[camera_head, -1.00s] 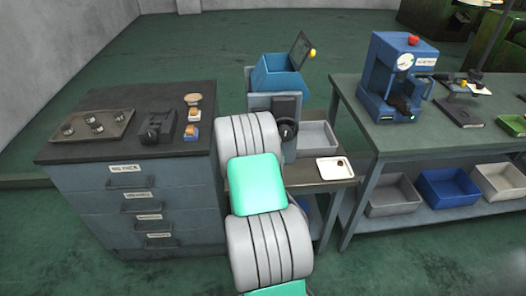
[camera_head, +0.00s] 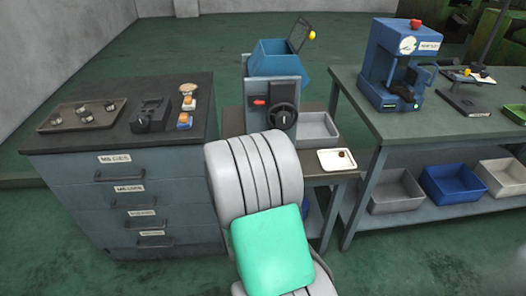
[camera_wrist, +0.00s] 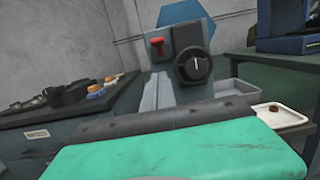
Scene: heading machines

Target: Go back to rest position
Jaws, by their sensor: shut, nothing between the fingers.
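My gripper (camera_wrist: 170,122) fills the bottom of the wrist view as a wide green body with a dark grey front edge. It is shut, and nothing shows held in it. Beyond it in the wrist view stands the grey machine with a red switch and a black knob. In the head view my grey and green arm (camera_head: 270,245) rises from the bottom, in front of this machine (camera_head: 272,95). The arm hides my gripper in the head view.
A drawer cabinet (camera_head: 125,215) at the left bears a tray of round parts (camera_head: 105,113). A white tray (camera_head: 328,167) with a small dark part lies right of the machine. A workbench (camera_head: 420,130) at the right bears a blue press (camera_head: 388,62). Open green floor lies behind.

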